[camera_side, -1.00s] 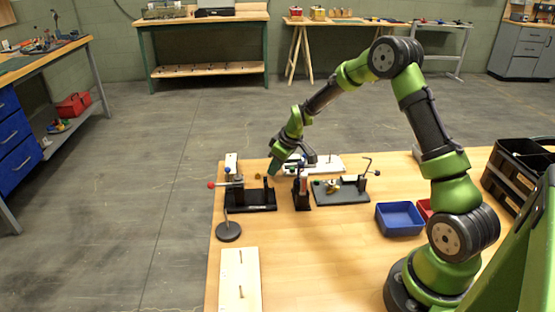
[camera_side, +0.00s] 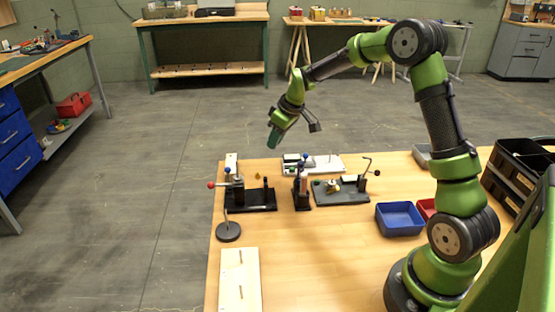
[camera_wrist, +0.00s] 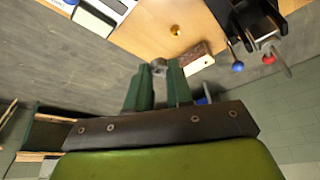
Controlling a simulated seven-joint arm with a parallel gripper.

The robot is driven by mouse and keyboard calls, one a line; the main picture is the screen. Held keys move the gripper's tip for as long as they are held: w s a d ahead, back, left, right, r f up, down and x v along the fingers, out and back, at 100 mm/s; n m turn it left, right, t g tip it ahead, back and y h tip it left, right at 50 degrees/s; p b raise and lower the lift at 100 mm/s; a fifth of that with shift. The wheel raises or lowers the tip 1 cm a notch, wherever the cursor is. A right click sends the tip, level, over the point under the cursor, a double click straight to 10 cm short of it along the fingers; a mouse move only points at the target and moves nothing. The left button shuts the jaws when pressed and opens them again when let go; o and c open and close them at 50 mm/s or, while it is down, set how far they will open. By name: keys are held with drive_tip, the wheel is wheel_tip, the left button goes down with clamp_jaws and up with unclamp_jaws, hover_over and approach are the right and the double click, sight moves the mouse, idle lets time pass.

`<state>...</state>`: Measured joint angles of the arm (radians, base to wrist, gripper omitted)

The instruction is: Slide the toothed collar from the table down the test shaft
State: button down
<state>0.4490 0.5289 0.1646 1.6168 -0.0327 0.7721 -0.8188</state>
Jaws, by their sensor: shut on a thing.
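My gripper (camera_side: 273,140) is raised above the far left edge of the table. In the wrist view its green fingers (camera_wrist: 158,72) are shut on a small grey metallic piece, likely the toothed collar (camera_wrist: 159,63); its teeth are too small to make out. In the side view I cannot see the piece. A thin upright rod on a round black base (camera_side: 229,232) stands near the left table edge. A dark post rises from the black fixture (camera_side: 250,199). I cannot tell which upright is the test shaft.
A small brass part (camera_wrist: 175,31) lies on the table. A red-ball lever (camera_side: 211,185), a blue-topped stand (camera_side: 302,195) and a grey plate fixture (camera_side: 341,191) are close together. A pegged wooden board (camera_side: 240,280) and blue bin (camera_side: 399,219) are nearer. The front middle table is clear.

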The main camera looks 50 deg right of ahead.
wheel_tip(320, 180, up, 8)
drive_tip(key=a+f, duration=0.1)
drive_tip(key=s+a+n+g+y, duration=0.1)
drive_tip(key=s+a+n+y, duration=0.2)
drive_tip(key=a, duration=0.8)
drive_tip(key=s+a+n+g, duration=0.1)
drive_tip(key=s+a+n, duration=0.35)
drive_tip(key=a, duration=0.75)
wheel_tip(320, 180, down, 9)
drive_tip(key=w+n, duration=0.1)
drive_tip(key=shift+w+a+r+n, duration=0.2)
drive_tip(key=shift+w+n, duration=0.1)
drive_tip(key=shift+n, duration=0.05)
drive_tip(key=shift+f, duration=0.5)
drive_tip(key=shift+f, duration=0.35)
drive_tip(key=shift+f, duration=0.25)
drive_tip(key=shift+f, duration=0.5)
